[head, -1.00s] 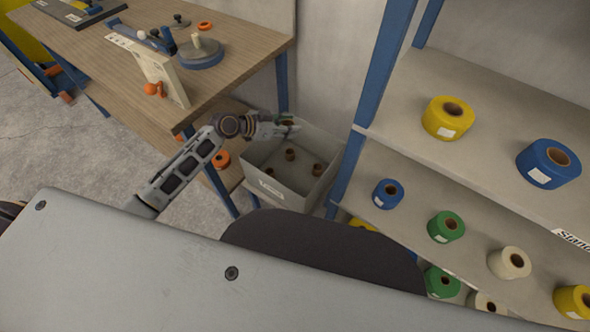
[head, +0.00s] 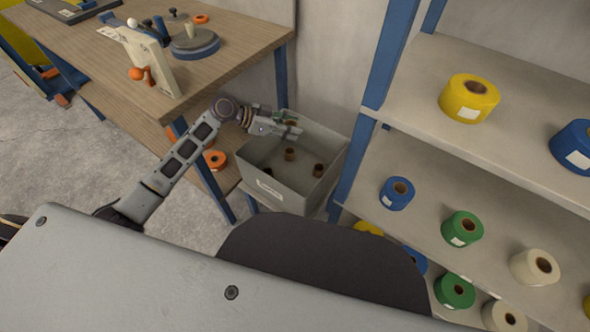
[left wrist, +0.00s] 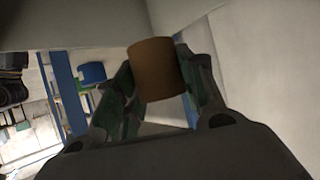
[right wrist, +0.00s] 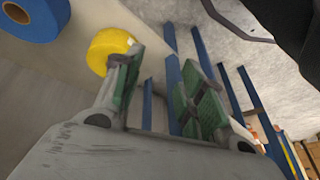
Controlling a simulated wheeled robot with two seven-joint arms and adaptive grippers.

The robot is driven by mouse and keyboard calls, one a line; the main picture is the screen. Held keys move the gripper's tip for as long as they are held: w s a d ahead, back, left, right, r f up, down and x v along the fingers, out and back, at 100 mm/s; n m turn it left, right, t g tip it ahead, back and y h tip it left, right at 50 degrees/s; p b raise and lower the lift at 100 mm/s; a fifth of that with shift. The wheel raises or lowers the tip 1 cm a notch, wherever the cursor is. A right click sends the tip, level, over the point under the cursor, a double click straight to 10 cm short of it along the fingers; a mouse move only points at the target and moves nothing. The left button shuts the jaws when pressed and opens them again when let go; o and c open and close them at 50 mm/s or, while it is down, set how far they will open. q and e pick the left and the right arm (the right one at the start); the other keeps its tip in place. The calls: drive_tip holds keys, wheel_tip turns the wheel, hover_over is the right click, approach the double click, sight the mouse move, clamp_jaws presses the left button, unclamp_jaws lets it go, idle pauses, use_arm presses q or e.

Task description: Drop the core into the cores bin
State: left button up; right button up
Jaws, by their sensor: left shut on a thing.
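The cores bin (head: 268,188) is a grey open box beside the workbench, with several brown cores (head: 318,170) on its floor. My left gripper (head: 292,128) is over the far part of the bin. In the left wrist view my left gripper (left wrist: 160,85) is shut on a brown core (left wrist: 156,70), held between both fingers. In the head view the held core is mostly hidden by the fingers. My right gripper (right wrist: 158,80) shows only in its wrist view; its fingers are apart with nothing between them.
A shelf rack (head: 372,115) with yellow, blue, green and white tape rolls stands right of the bin. The wooden workbench (head: 235,60) with a dispenser and a blue round base is at the left. A lower bench shelf holds an orange roll (head: 215,160).

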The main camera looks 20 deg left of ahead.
use_arm(q)
drive_tip(key=w+f+m+g+b, duration=0.1)
drive_tip(key=b, duration=0.3)
drive_tip(key=f+m+g+h+b, duration=0.1)
drive_tip(key=b, duration=0.3)
drive_tip(key=shift+w+a+m+g, duration=0.3)
drive_tip(key=shift+w+m+g, duration=0.05)
drive_tip(key=shift+m+g, duration=0.05)
use_arm(e)
drive_tip(key=shift+t+y, duration=0.3)
drive_tip(key=shift+y, duration=0.1)
drive_tip(key=r, duration=0.1)
drive_tip(key=a+r, duration=0.1)
drive_tip(key=r, duration=0.2)
drive_tip(key=shift+w+a+r, duration=0.1)
drive_tip(key=shift+w+a, duration=0.1)
drive_tip(key=shift+w, duration=0.2)
use_arm(q)
drive_tip(key=shift+f+b, duration=2.1)
drive_tip(key=shift+f, duration=0.85)
use_arm(e)
wheel_tip(320, 180, down, 7)
drive_tip(key=a+t+y, duration=0.1)
drive_tip(key=shift+w+a+t, duration=0.2)
drive_tip(key=shift+a+t, duration=0.05)
drive_tip(key=shift+t, duration=0.05)
